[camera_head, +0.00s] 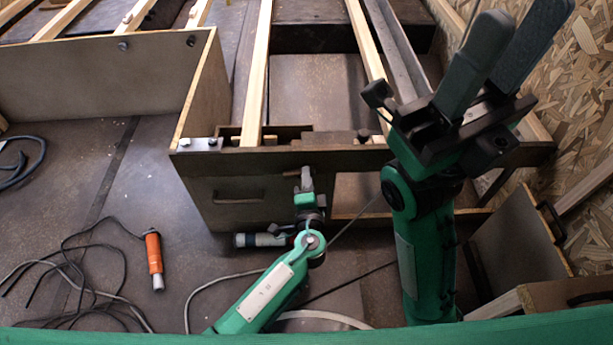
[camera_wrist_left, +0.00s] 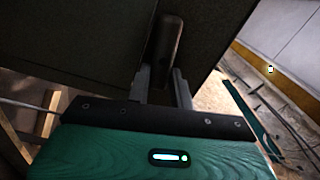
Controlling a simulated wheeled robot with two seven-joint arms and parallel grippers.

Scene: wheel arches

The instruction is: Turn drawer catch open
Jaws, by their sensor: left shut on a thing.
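The drawer catch (camera_head: 293,173) is a small dark bar on the wooden front below the top rail. In the left wrist view the catch (camera_wrist_left: 169,40) is a dark, rounded bar between the fingers, against a dark panel. My left gripper (camera_head: 306,180) is shut on it; in the left wrist view its fingers (camera_wrist_left: 163,82) sit on either side of the bar's lower end. The drawer front (camera_head: 215,215) with a dark pull handle (camera_head: 238,200) is left of the catch. My right gripper (camera_head: 502,58) is raised at the right, fingers apart and empty.
An orange tool (camera_head: 154,254) and loose cables (camera_head: 75,290) lie on the floor at left. A dark cylinder (camera_head: 258,240) is close beside my left wrist. Wooden slats (camera_head: 256,75) run away behind the rail. An open-topped wooden box (camera_head: 520,235) stands at right.

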